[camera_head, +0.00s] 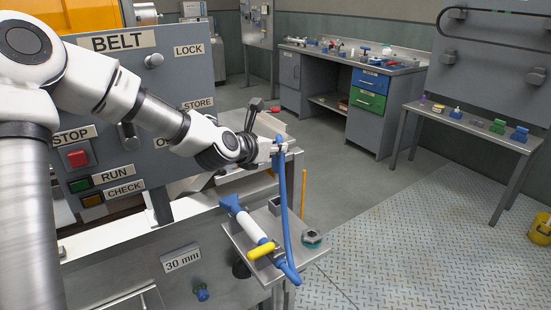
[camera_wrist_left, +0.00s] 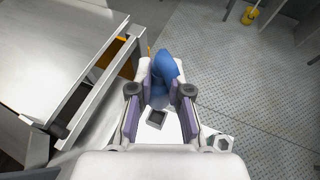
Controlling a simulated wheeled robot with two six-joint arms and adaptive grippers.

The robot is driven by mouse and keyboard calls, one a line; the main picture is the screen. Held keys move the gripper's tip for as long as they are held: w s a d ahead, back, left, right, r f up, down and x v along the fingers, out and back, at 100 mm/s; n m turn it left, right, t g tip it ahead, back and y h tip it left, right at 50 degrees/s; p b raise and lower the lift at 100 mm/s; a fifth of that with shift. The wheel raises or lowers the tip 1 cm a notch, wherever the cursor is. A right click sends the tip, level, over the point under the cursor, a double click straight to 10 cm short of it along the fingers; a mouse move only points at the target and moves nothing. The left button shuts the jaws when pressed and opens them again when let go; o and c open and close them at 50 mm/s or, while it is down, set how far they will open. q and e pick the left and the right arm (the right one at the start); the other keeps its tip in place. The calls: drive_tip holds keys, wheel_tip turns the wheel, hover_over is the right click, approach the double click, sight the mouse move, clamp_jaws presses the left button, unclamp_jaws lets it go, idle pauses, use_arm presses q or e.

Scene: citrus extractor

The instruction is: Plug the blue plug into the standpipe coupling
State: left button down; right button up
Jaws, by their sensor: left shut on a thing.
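My left gripper (camera_head: 279,147) is shut on the blue plug (camera_head: 281,158), holding it in the air above a small side shelf (camera_head: 237,238). A blue hose (camera_head: 287,215) hangs from it and curves at its low end beside a blue and white wand (camera_head: 243,221). In the left wrist view the fingers of my left gripper (camera_wrist_left: 161,95) close around the blue piece (camera_wrist_left: 164,66); the fingers partly hide it. A blue fitting (camera_head: 201,291) sits low on the machine front below the "30 mm" label. I cannot tell for sure which part is the standpipe coupling. My right gripper is out of view.
The shelf carries a grey square socket (camera_head: 276,205), a hex ring (camera_head: 312,238) and a yellow piece (camera_head: 261,250). A yellow post (camera_head: 304,190) stands behind it. The machine panel (camera_head: 165,75) is at left. Floor to the right is open, with benches beyond.

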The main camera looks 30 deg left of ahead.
use_arm(q)
drive_tip(key=shift+r+p, duration=1.8)
drive_tip(key=shift+r, duration=0.95)
